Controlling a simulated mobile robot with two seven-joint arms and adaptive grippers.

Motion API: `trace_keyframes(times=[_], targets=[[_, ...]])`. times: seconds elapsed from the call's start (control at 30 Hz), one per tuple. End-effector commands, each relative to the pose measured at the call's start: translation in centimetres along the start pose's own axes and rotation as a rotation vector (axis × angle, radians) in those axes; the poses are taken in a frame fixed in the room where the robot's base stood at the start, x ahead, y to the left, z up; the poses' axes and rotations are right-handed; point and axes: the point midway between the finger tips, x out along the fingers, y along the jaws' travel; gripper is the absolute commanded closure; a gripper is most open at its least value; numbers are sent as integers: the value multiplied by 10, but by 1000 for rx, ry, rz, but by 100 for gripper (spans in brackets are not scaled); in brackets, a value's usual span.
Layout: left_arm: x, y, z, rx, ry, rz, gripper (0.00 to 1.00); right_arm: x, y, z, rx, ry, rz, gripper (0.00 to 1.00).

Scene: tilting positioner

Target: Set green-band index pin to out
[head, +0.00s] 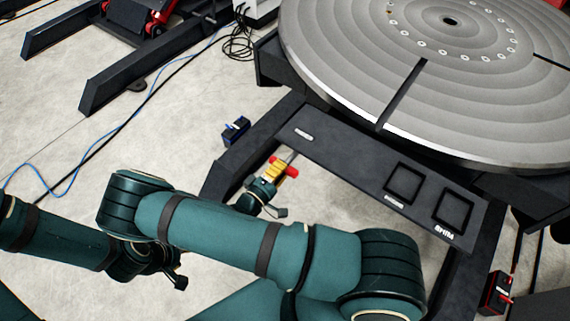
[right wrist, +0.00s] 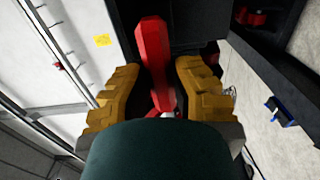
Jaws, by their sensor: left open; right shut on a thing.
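The index pin shows as a red cross handle (head: 291,172) with a short silver shaft, at the front left edge of the dark positioner frame. No green band can be made out on it. My right gripper (head: 273,172), with yellow finger pads, is shut on the red handle. In the right wrist view the red handle (right wrist: 157,60) stands between the two yellow fingers, and the palm hides its lower part. My left gripper (head: 170,268) is open and empty, low at the left over the floor, partly hidden behind my right arm.
The large grey round table (head: 450,90) sits tilted above the dark frame panel (head: 345,165), which has two square recesses. A blue box (head: 236,130) lies on the floor left of the frame. A red box (head: 497,292) is at the lower right. Cables cross the floor at left.

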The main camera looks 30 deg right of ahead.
Motion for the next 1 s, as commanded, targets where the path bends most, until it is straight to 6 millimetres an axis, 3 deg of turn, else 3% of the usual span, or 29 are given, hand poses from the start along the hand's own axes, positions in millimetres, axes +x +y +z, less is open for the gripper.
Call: trace_keyframes(times=[0.1, 0.13, 0.17, 0.53, 1.0], targets=[[0, 0, 0, 1, 0, 0, 53, 0, 0, -1, 1, 2, -3, 100], [0, 0, 0, 1, 0, 0, 53, 0, 0, -1, 1, 2, -2, 66], [0, 0, 0, 1, 0, 0, 53, 0, 0, -1, 1, 2, -2, 61], [0, 0, 0, 1, 0, 0, 53, -4, 0, -1, 1, 2, -2, 61], [0, 0, 0, 1, 0, 0, 53, -69, 0, -2, 2, 3, -3, 61]])
